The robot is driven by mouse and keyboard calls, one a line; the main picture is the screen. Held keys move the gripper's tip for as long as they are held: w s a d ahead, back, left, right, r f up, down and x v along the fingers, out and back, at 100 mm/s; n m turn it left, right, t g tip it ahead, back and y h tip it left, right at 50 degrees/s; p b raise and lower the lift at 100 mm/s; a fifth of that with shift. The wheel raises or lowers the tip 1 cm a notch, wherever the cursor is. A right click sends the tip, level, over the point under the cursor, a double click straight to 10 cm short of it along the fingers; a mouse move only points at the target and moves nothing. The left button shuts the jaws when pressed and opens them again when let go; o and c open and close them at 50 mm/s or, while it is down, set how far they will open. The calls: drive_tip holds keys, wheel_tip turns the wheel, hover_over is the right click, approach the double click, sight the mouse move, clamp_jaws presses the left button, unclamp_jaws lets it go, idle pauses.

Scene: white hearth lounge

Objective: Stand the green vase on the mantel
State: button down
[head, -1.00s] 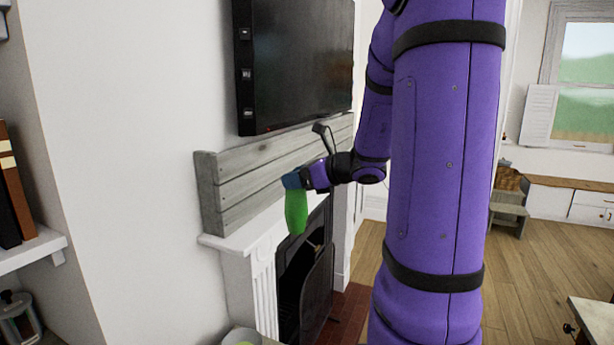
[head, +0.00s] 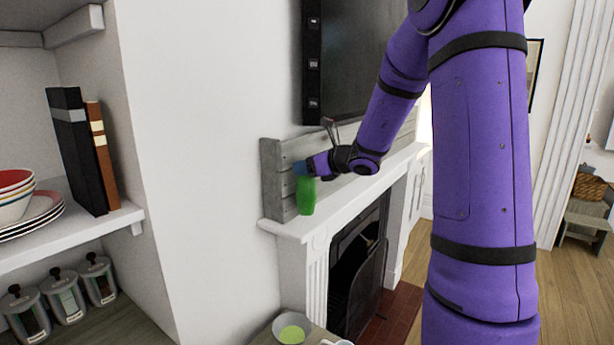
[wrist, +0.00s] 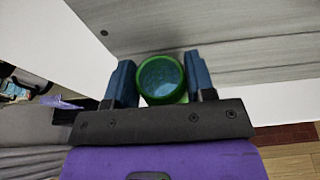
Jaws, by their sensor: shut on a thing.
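The green vase (head: 307,196) is upright over the left end of the white mantel (head: 345,203) in the head view. Its base looks at or just above the mantel top; I cannot tell whether it touches. My gripper (head: 304,170) is shut on the vase near its top. In the wrist view the vase's round open rim (wrist: 161,80) sits between the two blue fingers of my gripper (wrist: 161,84). The mantel shows there as a white strip (wrist: 285,102).
Grey wooden boards (head: 274,170) stand along the back of the mantel, with a dark television (head: 355,65) above. The fireplace opening (head: 352,260) is below. A shelf with books (head: 80,150) is at left, and a bowl (head: 291,330) is low in front.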

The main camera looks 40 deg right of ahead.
sight(306, 189)
drive_tip(key=shift+f, duration=1.45)
drive_tip(key=shift+c, duration=2.4)
unclamp_jaws()
